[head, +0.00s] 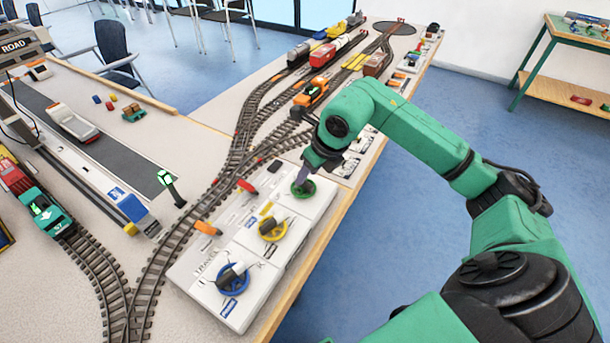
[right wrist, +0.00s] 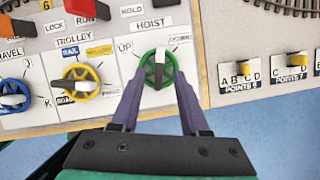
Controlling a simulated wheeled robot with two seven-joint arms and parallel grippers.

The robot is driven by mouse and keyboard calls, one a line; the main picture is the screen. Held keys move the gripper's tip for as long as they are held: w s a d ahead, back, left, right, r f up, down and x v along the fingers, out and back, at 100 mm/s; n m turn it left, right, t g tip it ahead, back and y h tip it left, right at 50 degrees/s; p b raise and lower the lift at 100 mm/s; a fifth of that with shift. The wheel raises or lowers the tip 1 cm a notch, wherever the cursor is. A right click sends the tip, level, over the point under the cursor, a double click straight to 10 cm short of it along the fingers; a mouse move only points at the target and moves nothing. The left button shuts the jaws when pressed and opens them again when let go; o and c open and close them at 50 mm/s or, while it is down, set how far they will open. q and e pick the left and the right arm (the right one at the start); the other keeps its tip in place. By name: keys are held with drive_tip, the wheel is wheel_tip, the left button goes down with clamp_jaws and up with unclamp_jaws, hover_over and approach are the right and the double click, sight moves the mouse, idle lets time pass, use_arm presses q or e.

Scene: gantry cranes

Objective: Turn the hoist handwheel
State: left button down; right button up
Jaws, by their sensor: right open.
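The hoist handwheel (head: 303,189) is a small green wheel on the far end of the white control panel. In the right wrist view the green wheel (right wrist: 158,69) sits below the HOIST label, between UP and DOWN marks, with a black and white bar across it. The bar's white end points toward the label. My right gripper (head: 306,173) is over the wheel and hides part of it in the head view. In the right wrist view my gripper (right wrist: 159,78) is open, one finger at each side of the wheel. Contact cannot be told. My left gripper is out of view.
A yellow trolley wheel (head: 272,229) and a blue travel wheel (head: 233,278) sit nearer on the panel (head: 250,253). A red knob (head: 247,186) and an orange knob (head: 207,228) lie left. Points switches (right wrist: 240,74) stand right of the hoist. Model tracks run behind the panel.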

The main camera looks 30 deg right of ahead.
sight(303, 185)
drive_tip(key=shift+x, duration=1.35)
clamp_jaws()
drive_tip(key=shift+d+f+n+y+b, duration=0.1)
drive_tip(key=shift+n+y+b, duration=0.4)
drive_tip(key=shift+n+b, duration=0.7)
drive_tip(key=n+y, duration=0.1)
drive_tip(key=n, duration=0.2)
drive_tip(key=shift+w+g, duration=0.1)
drive_tip(key=shift+g, duration=0.3)
drive_tip(key=n, duration=0.1)
drive_tip(key=n+g, duration=0.1)
drive_tip(key=n, duration=0.1)
drive_tip(key=shift+w+r+n+y+b, duration=0.1)
drive_tip(key=shift+r+n+y+b, duration=0.1)
drive_tip(key=shift+n+y+b, duration=0.15)
drive_tip(key=shift+d+n+g+y, duration=0.1)
drive_tip(key=shift+n+g+y, duration=0.5)
drive_tip(key=shift+n, duration=1.25)
drive_tip(key=shift+h, duration=0.25)
